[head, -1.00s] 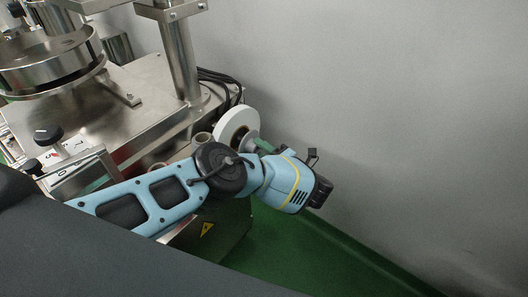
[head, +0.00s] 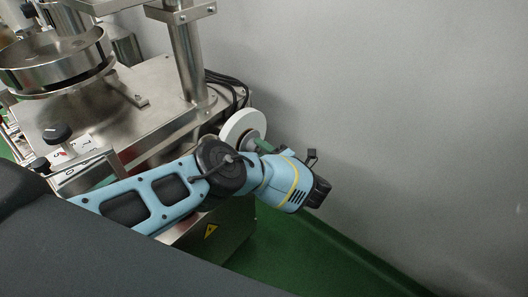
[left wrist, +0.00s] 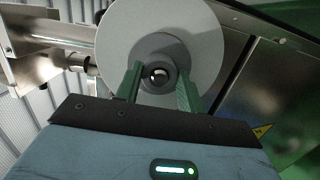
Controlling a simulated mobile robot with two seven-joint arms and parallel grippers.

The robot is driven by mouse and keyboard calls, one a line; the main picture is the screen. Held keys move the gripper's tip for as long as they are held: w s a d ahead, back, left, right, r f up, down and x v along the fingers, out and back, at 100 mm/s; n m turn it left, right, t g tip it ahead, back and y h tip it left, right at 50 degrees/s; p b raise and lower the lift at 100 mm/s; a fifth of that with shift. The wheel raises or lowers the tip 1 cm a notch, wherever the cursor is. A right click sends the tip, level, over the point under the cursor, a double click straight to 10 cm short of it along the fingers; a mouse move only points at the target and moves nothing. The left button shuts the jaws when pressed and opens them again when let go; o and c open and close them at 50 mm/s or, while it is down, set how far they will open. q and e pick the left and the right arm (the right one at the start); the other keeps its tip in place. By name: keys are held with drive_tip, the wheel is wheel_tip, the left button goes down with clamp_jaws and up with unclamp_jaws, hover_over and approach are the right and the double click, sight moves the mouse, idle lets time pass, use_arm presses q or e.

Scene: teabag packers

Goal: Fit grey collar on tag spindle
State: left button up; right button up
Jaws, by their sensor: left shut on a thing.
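My left gripper (head: 259,145) reaches the white tag roll (head: 233,120) on the side of the steel machine. In the left wrist view its green fingers (left wrist: 157,78) are shut on the grey collar (left wrist: 150,43), one on each side. The collar faces the flat side of the white roll (left wrist: 117,30) and looks roughly centred on it. A bright round end, apparently the tag spindle (left wrist: 159,74), shows inside the collar's dark bore. I cannot tell how far the collar is on the spindle, or whether it touches the roll. My right gripper is not in view.
The steel machine (head: 130,95) with its post (head: 188,65) and round bowl (head: 55,65) stands at left. Black cables (head: 228,85) hang behind the roll. A grey wall (head: 400,120) rises close at right, above the green floor (head: 300,250).

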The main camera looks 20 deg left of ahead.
use_arm(q)
drive_tip(key=shift+w+a, duration=0.2)
drive_tip(key=shift+a, duration=0.35)
drive_tip(key=o, duration=1.1)
drive_tip(key=shift+d, duration=0.1)
drive_tip(key=shift+v, duration=3.85)
